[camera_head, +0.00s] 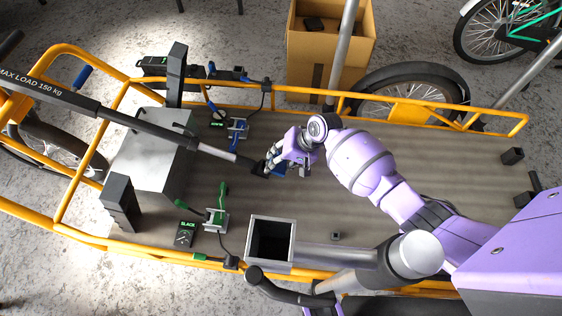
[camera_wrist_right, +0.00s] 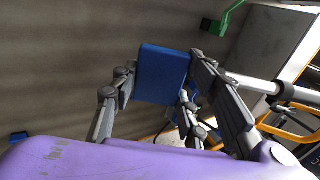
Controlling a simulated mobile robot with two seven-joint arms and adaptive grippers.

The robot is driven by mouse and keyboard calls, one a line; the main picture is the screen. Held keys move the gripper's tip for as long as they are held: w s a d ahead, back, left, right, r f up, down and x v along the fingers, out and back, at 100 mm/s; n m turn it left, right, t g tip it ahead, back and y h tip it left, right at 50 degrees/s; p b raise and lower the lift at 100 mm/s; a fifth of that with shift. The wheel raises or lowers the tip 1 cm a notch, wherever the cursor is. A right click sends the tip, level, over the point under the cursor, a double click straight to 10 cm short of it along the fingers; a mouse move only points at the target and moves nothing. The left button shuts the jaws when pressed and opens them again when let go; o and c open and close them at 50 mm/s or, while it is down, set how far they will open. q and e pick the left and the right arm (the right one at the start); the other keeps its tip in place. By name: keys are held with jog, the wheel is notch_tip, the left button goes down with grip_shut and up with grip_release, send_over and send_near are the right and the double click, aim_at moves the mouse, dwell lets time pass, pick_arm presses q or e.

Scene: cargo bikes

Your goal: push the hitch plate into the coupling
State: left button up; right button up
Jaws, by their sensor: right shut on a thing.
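My right gripper (camera_head: 275,163) is over the cargo bed, at the end of the purple arm that comes in from the right. It is shut on a blue block (camera_wrist_right: 162,72), which I take for the hitch plate; in the head view only a small blue part (camera_head: 279,172) shows beneath the fingers. The dark tip (camera_head: 257,169) of a long bar is close to the gripper's left side; I cannot tell whether they touch. I cannot clearly identify the coupling. A blue clamp-like device (camera_head: 238,130) stands on the bed to the upper left. My left gripper is not in view.
A green-levered device (camera_head: 217,212) and a small display box (camera_head: 186,234) stand near the bed's near edge. A square open-topped box (camera_head: 270,220) is close by. A grey metal box (camera_head: 150,150) fills the left end. Yellow rails (camera_head: 430,107) edge the bed.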

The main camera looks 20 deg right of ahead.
jog(key=shift+b+x, duration=0.45)
jog(key=shift+x, duration=0.4)
jog(key=shift+b+x, duration=0.6)
jog(key=shift+x, duration=0.5)
jog(key=o, duration=1.4)
jog(key=shift+c, duration=0.2)
jog(key=v, duration=1.2)
